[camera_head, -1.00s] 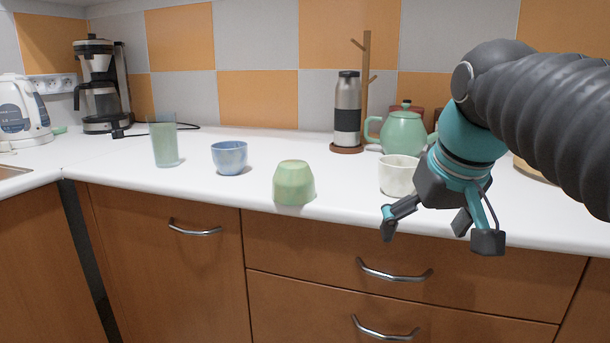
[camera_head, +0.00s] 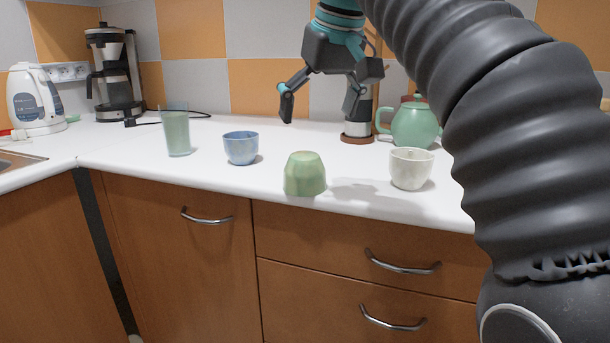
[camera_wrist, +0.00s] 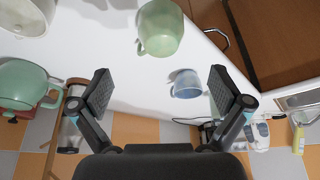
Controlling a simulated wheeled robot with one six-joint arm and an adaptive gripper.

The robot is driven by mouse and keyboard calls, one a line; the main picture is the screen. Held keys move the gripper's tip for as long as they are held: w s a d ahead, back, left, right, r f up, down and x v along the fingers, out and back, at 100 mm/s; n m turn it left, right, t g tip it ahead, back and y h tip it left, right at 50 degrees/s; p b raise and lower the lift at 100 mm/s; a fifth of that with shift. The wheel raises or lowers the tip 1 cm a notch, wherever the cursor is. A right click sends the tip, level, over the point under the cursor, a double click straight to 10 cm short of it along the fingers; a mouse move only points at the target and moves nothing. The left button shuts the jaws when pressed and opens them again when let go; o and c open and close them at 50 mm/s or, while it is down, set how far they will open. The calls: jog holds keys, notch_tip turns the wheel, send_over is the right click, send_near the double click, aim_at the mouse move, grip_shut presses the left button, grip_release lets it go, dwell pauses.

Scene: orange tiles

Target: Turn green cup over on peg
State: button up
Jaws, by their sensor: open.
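The green cup (camera_head: 305,174) stands upside down on the white counter near its front edge. It also shows at the top middle of the wrist view (camera_wrist: 160,27). My gripper (camera_head: 320,108) is open and empty. It is in the air above the counter, behind and above the green cup and apart from it. Both fingers show spread apart in the wrist view (camera_wrist: 162,92).
A white cup (camera_head: 411,169) stands right of the green cup, and a blue cup (camera_head: 240,148) and a tall glass (camera_head: 176,134) stand left. A green teapot (camera_head: 414,126) is at the back right. The coffee maker (camera_head: 115,75) and kettle (camera_head: 36,100) are far left.

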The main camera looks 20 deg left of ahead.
aim_at(308, 157)
jog(key=b+x, duration=0.4)
jog(key=x, duration=0.7)
jog(key=shift+a+f, duration=0.1)
jog(key=shift+f, duration=0.25)
jog(key=c, duration=1.3)
jog(key=shift+r, duration=0.1)
